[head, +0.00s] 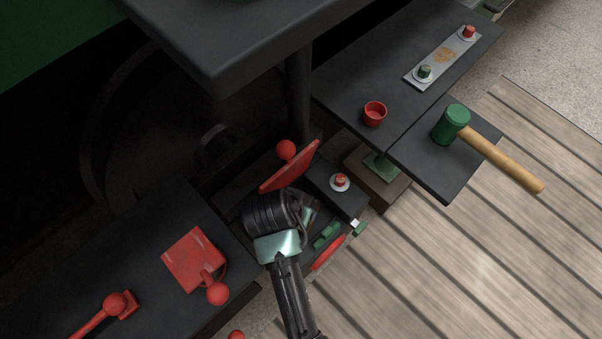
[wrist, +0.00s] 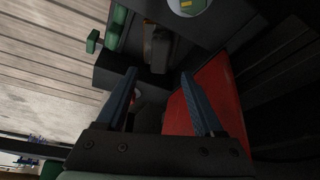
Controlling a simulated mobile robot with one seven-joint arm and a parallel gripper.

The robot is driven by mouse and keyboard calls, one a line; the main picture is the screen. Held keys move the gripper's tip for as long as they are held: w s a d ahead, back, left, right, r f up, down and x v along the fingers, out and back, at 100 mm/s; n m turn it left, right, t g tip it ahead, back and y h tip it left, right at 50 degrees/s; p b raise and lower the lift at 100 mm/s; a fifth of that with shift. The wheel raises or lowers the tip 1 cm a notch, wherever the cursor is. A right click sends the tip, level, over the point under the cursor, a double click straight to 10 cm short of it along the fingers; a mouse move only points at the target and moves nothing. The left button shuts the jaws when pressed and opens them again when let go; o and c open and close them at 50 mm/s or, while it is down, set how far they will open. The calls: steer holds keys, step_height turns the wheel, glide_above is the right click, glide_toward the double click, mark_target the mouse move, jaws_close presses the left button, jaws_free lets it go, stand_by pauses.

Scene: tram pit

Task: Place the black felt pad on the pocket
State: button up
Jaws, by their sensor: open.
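My gripper (wrist: 163,78) is open, and I see nothing between its two blue-grey fingers. In the head view my gripper (head: 308,212) is low in the dark recess beside a tilted red plate (head: 290,168), mostly hidden by my wrist. In the wrist view the red plate (wrist: 208,100) is close beside the right finger. Ahead of the fingertips is a dark box-like part with a brown strip (wrist: 148,42) and a dark grey piece (wrist: 162,50) next to it. I cannot pick out the black felt pad or the pocket for certain among these dark parts.
A white disc with a red button (head: 340,182) is right of my gripper. Green handles (head: 326,236) and a red bar (head: 328,253) are close by. A red hinged plate (head: 194,260) lies left. A red cup (head: 375,113) and a green mallet (head: 452,123) are on dark tables.

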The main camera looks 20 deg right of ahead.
steer(key=shift+p+v, duration=0.3)
steer(key=shift+v, duration=1.4)
